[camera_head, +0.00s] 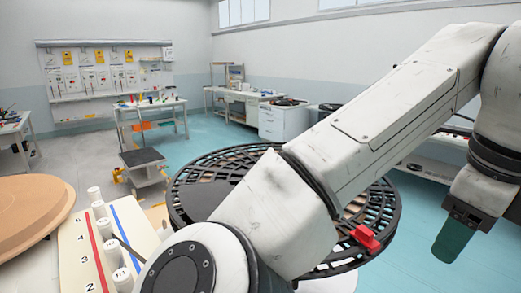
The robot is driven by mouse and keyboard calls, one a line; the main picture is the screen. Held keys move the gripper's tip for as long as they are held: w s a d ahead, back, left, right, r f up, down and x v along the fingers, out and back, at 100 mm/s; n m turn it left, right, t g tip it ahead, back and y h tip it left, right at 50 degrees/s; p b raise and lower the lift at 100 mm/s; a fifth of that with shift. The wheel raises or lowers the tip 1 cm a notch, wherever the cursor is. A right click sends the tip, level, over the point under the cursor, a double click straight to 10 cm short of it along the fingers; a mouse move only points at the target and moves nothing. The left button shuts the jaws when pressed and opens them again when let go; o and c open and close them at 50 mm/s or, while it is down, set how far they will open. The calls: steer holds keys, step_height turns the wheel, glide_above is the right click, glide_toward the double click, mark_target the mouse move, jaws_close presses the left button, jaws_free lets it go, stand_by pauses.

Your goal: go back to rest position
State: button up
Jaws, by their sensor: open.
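My gripper (455,238) hangs at the right of the head view, pointing down, with a dark mount and a dark green end. It is open; the gap between its fingers is hard to make out from this side. My pale, scuffed arm crosses the view from the lower middle to the upper right. The gripper is apart from the large black slotted reel (184,207), which lies flat in the middle, partly hidden behind my arm. A red clip-like piece (364,236) sits at the reel's right side.
A board with numbered rows (82,262) and several white cylinders stands at the lower left, beside a round tan disc (30,215). Worktables (150,104) and a white cabinet (284,123) stand farther back. Teal floor (207,137) is open between them.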

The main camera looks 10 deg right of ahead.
steer(key=w+d+f+n+t+h, duration=0.1)
steer(key=w+d+f+n+h, duration=0.2)
steer(key=d+f+n+h, duration=0.5)
step_height(320, 180, down, 14)
steer(key=s+d+n+t+y, duration=0.1)
steer(key=d+n+y, duration=0.1)
steer(key=n, duration=0.9)
steer(key=s+a+f+n+g+y, duration=0.1)
steer(key=s+a+f+n+y, duration=0.1)
steer(key=s+a+f+n, duration=0.2)
steer(key=s+a+f+n+g+y, duration=0.1)
steer(key=s+a+f+n, duration=0.3)
steer(key=s+f, duration=0.5)
steer(key=s+a+f+n+g+y, duration=0.1)
steer(key=s+a+f+n+y, duration=0.2)
steer(key=s+f, duration=0.4)
step_height(320, 180, down, 3)
steer(key=a+n, duration=0.1)
steer(key=a, duration=0.1)
steer(key=shift+a+y, duration=0.3)
steer(key=shift+w+f, duration=0.1)
steer(key=shift+c, duration=0.5)
